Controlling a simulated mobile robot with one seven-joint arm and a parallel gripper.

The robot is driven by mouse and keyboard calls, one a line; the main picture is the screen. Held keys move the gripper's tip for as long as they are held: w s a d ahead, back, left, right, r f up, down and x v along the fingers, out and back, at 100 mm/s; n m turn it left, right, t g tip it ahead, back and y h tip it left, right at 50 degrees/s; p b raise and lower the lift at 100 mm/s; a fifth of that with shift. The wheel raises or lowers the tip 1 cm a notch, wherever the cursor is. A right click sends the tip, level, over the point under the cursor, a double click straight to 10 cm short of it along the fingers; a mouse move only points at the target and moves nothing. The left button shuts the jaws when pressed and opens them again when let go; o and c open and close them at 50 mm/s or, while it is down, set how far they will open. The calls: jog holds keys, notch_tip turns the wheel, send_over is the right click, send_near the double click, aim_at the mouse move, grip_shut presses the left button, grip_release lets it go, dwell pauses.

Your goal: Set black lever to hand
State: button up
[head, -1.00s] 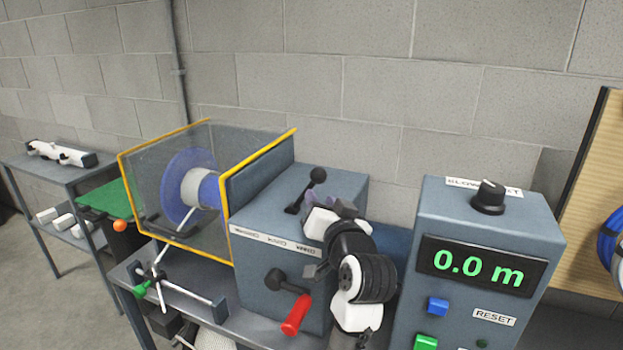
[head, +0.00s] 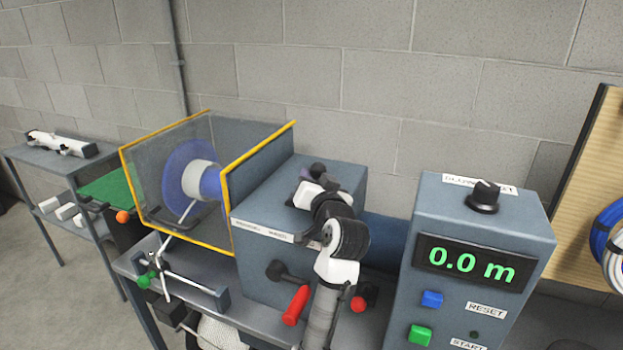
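The black lever (head: 318,169) stands on top of the grey drive box (head: 262,196). Only its dark knob shows, just behind my gripper; its shaft is hidden. My gripper (head: 306,180) is over the box top at the lever, with the wrist in front. I cannot tell whether its fingers touch or enclose the lever. A white label strip (head: 262,231) runs along the box's front top edge. Its right part is covered by my arm, and the words are too small to read surely.
A red-handled crank (head: 295,305) sticks out from the box front, and a red ball knob (head: 358,304) is beside my arm. A yellow-edged guard (head: 228,205) encloses the blue reel on the left. A counter console (head: 482,225) reading 0.0 m stands at right.

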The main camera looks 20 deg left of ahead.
grip_shut()
jog(key=shift+a+r+n+g+h, duration=0.45)
jog(key=shift+a+n+g, duration=0.15)
jog(key=shift+a+n, duration=0.2)
jog(key=shift+w+a+r+n+g+h, duration=0.1)
jog(key=shift+a+r+n+g+h, duration=0.15)
jog(key=shift+a+n+h, duration=0.4)
jog(key=shift+a+n+g+h, duration=0.45)
jog(key=shift+a+n, duration=0.3)
jog(key=shift+a, duration=0.2)
jog(key=o, duration=0.5)
grip_release()
jog(key=shift+o, duration=0.2)
